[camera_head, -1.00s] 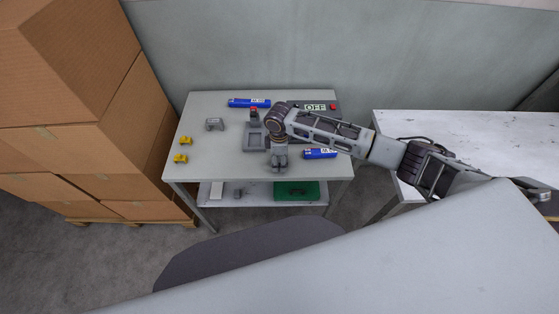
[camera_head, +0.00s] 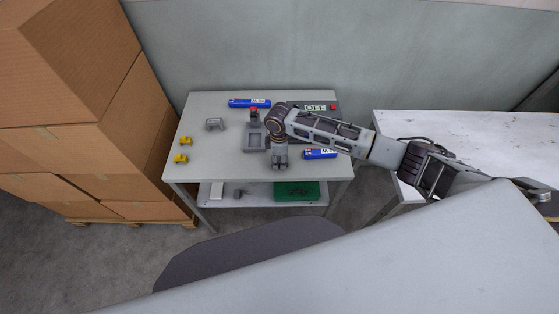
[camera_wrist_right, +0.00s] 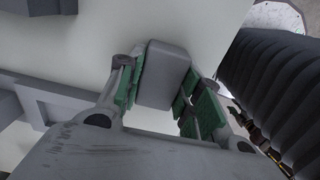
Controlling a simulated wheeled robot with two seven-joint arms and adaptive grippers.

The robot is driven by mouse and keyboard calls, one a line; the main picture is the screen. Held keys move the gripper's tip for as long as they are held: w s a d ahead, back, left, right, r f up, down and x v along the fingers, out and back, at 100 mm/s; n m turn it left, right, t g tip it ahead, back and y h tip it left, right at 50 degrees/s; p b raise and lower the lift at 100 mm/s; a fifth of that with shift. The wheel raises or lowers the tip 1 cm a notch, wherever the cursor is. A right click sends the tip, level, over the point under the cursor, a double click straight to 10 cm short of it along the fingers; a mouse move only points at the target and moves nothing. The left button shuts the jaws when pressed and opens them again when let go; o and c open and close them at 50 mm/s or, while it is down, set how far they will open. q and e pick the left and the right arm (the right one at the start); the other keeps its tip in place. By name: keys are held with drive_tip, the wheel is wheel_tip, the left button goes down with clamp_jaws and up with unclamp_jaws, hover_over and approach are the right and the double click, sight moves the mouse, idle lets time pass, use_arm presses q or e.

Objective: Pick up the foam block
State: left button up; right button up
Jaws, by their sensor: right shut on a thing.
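The foam block (camera_wrist_right: 163,72) appears in the right wrist view as a plain grey block with rounded edges. It sits between the green-padded fingers of my right gripper (camera_wrist_right: 160,95), which is shut on it. In the head view my right gripper (camera_head: 280,163) points down over the front right part of the grey table (camera_head: 222,158). The block cannot be made out clearly there, and I cannot tell whether it is clear of the tabletop. My left gripper is in neither view.
Behind are a panel with an OFF display (camera_head: 315,107) and a blue pack (camera_head: 249,103); another blue pack (camera_head: 320,154) lies right. Yellow parts (camera_head: 181,158) and a grey housing (camera_head: 214,124) lie left. Cartons (camera_head: 100,130) flank the table.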

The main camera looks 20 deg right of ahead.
sight(279, 159)
drive_tip(key=shift+r, duration=0.1)
drive_tip(key=shift+r, duration=4.9)
drive_tip(key=shift+r, duration=0.1)
